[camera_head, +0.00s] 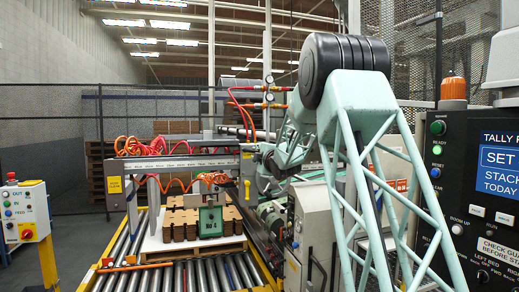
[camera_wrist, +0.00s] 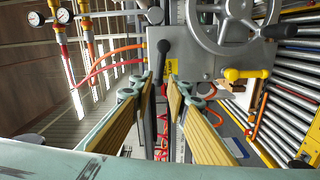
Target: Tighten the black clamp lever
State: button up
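The black clamp lever (camera_wrist: 162,59) shows in the wrist view, on the front of a grey housing, its rounded knob up and its arm running down. My gripper (camera_wrist: 160,83) is open, with its two yellow-padded fingers apart. The lever's lower part lines up with the gap between the fingertips. I cannot tell whether the fingers touch it or how far beyond them it is. In the head view, my arm hides much of this area, and I cannot make out the lever clearly.
The grey housing (camera_wrist: 200,62) carries a handwheel (camera_wrist: 223,41) and a yellow handle (camera_wrist: 246,74) right of the lever. Red hoses (camera_wrist: 108,58) and gauges (camera_wrist: 64,15) are at left. In the head view, a roller conveyor (camera_head: 180,277) bears stacked brown blanks (camera_head: 182,226); a control panel (camera_head: 450,200) stands right.

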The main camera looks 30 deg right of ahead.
aim_at(251, 150)
jog(key=shift+w, duration=0.2)
jog(key=shift+w+d+r+p, duration=0.1)
jog(key=shift+w+d+p, duration=0.15)
jog(key=shift+w+p, duration=1.25)
jog(key=shift+w+d+f+p, duration=0.1)
jog(key=shift+w+d+p, duration=0.15)
jog(key=shift+w+p, duration=1.25)
jog(key=shift+w+d+r+p, duration=0.1)
jog(key=shift+w+d+p, duration=0.15)
jog(key=shift+w+p, duration=1.25)
jog(key=shift+w, duration=0.3)
